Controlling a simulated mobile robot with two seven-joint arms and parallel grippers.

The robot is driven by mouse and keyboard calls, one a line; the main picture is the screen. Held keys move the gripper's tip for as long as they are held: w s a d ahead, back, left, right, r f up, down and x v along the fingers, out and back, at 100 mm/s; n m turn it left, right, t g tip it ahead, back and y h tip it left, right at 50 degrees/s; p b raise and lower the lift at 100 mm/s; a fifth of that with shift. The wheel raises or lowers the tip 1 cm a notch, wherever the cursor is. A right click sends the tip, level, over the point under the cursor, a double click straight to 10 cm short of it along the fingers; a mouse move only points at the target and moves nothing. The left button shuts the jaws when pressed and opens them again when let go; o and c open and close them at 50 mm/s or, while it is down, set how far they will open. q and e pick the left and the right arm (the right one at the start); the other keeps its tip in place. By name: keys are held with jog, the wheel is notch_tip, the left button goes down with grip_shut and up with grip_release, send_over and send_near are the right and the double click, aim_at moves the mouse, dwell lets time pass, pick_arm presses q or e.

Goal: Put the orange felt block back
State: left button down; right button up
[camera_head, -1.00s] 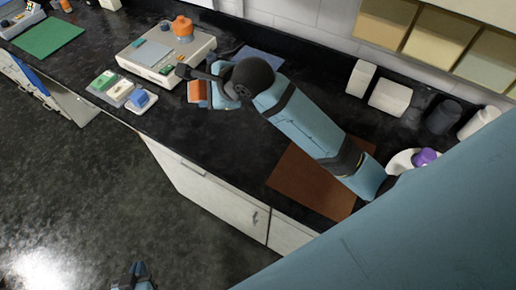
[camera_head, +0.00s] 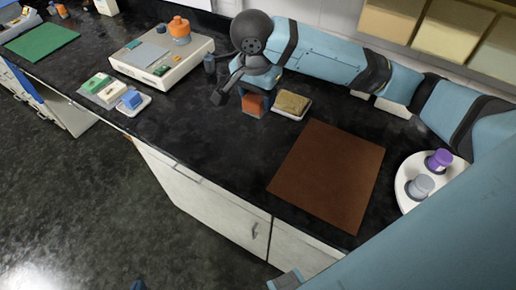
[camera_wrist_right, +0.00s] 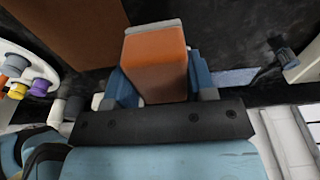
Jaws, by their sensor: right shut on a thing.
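The orange felt block (camera_head: 253,104) is an orange box with a grey strip along its far end in the right wrist view (camera_wrist_right: 157,58). My right gripper (camera_head: 256,102) is shut on it, with a blue finger on each side. In the head view the block is over the black counter, just left of a tan block (camera_head: 293,102) on a small white tray (camera_head: 288,115). I cannot tell whether the orange block touches the counter. Only a tip of my left gripper (camera_head: 138,286) shows at the bottom edge; its jaws cannot be judged.
A brown mat (camera_head: 327,175) lies bare on the counter. A round white tray (camera_head: 404,200) holds purple-lidded and grey-lidded jars at right. A beige device (camera_head: 150,72) with an orange knob stands at left, near small trays of green and blue blocks. A green mat (camera_head: 40,41) lies far left.

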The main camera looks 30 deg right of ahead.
send_over(259, 150)
jog(key=f, duration=1.2)
jog(key=shift+s+a+f+b, duration=0.2)
jog(key=shift+a+f+b, duration=0.05)
jog(key=shift+f+b, duration=0.15)
jog(key=shift+f, duration=2.65)
jog(key=o, duration=0.8)
jog(key=shift+r, duration=0.1)
jog(key=r, duration=0.4)
jog(key=a+r, duration=0.1)
jog(key=r, duration=0.6)
jog(key=shift+s+a+r, duration=0.15)
jog(key=shift+s+r, duration=0.2)
jog(key=shift+r, duration=0.05)
